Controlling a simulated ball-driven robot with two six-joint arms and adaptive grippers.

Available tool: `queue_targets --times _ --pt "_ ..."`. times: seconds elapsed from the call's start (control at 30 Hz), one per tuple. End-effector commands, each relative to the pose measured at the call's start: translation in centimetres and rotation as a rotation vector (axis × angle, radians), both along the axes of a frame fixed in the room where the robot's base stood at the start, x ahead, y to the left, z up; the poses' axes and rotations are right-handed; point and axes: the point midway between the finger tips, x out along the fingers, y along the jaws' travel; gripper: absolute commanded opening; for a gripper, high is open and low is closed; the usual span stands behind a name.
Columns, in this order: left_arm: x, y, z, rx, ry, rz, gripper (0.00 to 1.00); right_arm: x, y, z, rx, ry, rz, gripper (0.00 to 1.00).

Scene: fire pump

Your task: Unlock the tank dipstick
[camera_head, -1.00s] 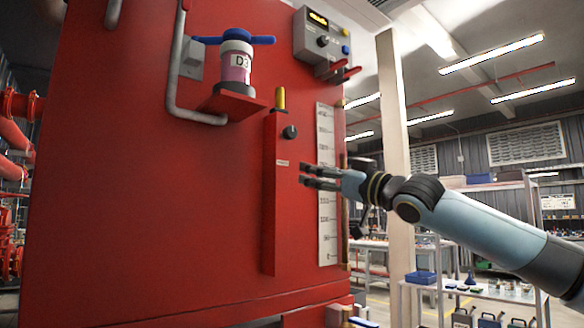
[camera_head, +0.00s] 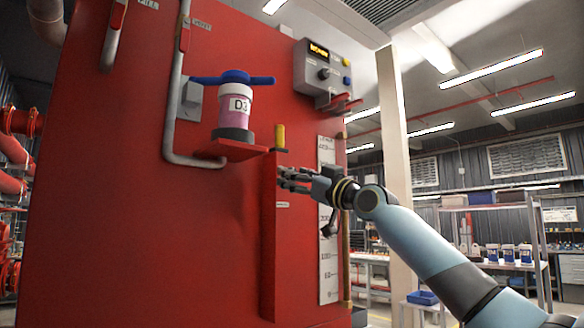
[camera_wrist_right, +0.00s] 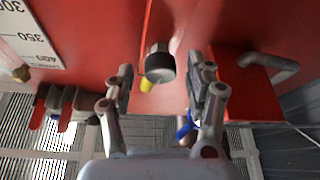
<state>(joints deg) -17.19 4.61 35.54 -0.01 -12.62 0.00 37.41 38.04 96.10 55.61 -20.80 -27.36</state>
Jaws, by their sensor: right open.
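The tank dipstick's yellow handle (camera_head: 279,136) stands upright on top of a narrow red housing (camera_head: 268,240) on the red tank's front. In the right wrist view a dark round knob (camera_wrist_right: 160,68) projects from the housing, with a bit of the yellow handle (camera_wrist_right: 147,86) behind it. My right gripper (camera_head: 281,178) is at the upper part of the housing and hides the knob in the head view. In the right wrist view its open fingers (camera_wrist_right: 161,82) lie on either side of the knob, with gaps left and right. My left gripper is out of view.
A shelf (camera_head: 217,148) with a blue-handled pink canister (camera_head: 236,108) is left of the handle. A level scale (camera_head: 328,268) runs down the tank to the right. A grey control box (camera_head: 322,68) with red levers is above. Shelving stands beyond a pillar.

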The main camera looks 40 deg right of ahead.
Motion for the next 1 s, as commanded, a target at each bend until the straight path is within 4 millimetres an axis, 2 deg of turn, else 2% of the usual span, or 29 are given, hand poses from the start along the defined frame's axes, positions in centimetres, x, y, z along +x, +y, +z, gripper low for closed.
queue_targets --times 0.17,0.47,0.87,1.0 --pt "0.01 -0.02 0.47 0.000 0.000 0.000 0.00 1.27 0.28 0.57 -0.001 0.000 0.001 0.55" --pt "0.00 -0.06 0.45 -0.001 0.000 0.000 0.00 1.43 0.34 0.54 -0.004 0.001 0.000 0.53" --pt "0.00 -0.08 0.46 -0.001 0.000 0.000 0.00 1.41 0.31 0.54 -0.003 0.001 0.000 0.01" --pt "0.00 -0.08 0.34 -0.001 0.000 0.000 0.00 1.40 0.30 0.50 -0.006 0.000 -0.001 0.00"
